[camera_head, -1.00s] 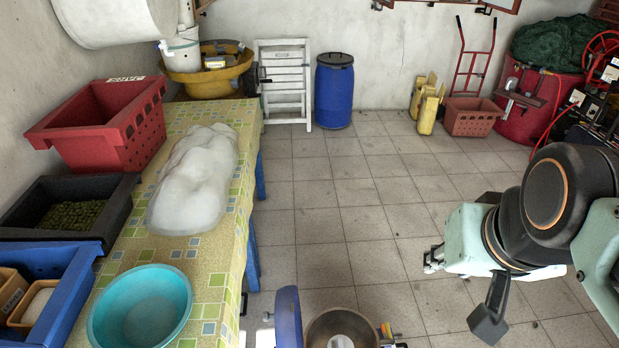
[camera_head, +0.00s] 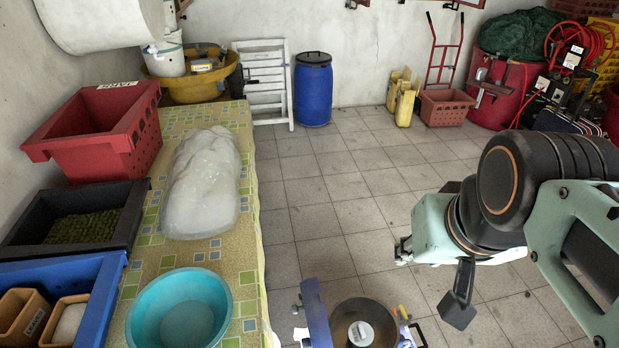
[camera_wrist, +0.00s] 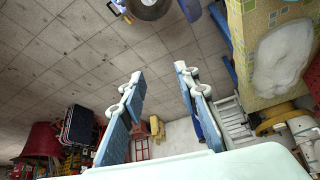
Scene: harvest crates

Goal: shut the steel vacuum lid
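A round steel piece (camera_head: 345,315) with a dark inside and a white knob-like part (camera_head: 360,333) stands low at the bottom edge of the head view, beside an upright blue panel (camera_head: 317,315). I take it as part of the vacuum unit; I cannot tell lid from chamber, and its lower part is cut off. A round grey piece (camera_wrist: 148,6) with blue parts beside it shows at the top of the wrist view. My gripper (camera_wrist: 158,76) is open and empty, its two blue fingers apart. In the head view my gripper (camera_head: 403,250) is to the right of and above the steel piece.
A long table (camera_head: 243,215) on the left holds a teal bowl (camera_head: 215,318), a whitish wrapped lump (camera_head: 203,185) and crates, including a red crate (camera_head: 95,130). A blue drum (camera_head: 313,90) and a white folded frame (camera_head: 262,80) stand behind. The tiled floor (camera_head: 330,200) between is clear.

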